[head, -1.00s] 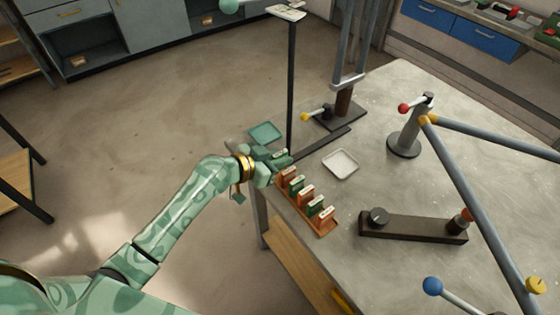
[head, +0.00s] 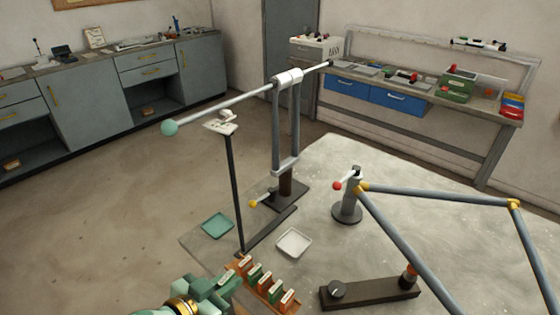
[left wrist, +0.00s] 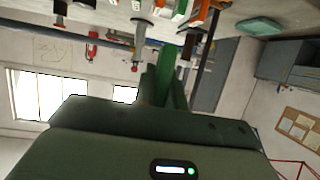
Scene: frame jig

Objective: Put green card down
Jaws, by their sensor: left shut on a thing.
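My left gripper (head: 222,284) is low in the head view, just left of the card rack's far end. It is shut on a green card (head: 229,274), whose pale label shows at the jaws. In the left wrist view the green card (left wrist: 166,62) stands out edge-on between the two fingers (left wrist: 165,90). The orange-brown rack (head: 254,295) holds several orange and green cards upright in a row. A green tray (head: 217,226) and a white tray (head: 294,243) lie beyond it. Whether the held card touches anything is not clear. My right gripper is not in view.
A dark post (head: 236,190) with a small plate on top stands between the trays. A frame stand (head: 287,185) with a long rod, a red-knobbed post (head: 347,208) and a dark knobbed bar (head: 370,291) are further right. Bare table lies between them.

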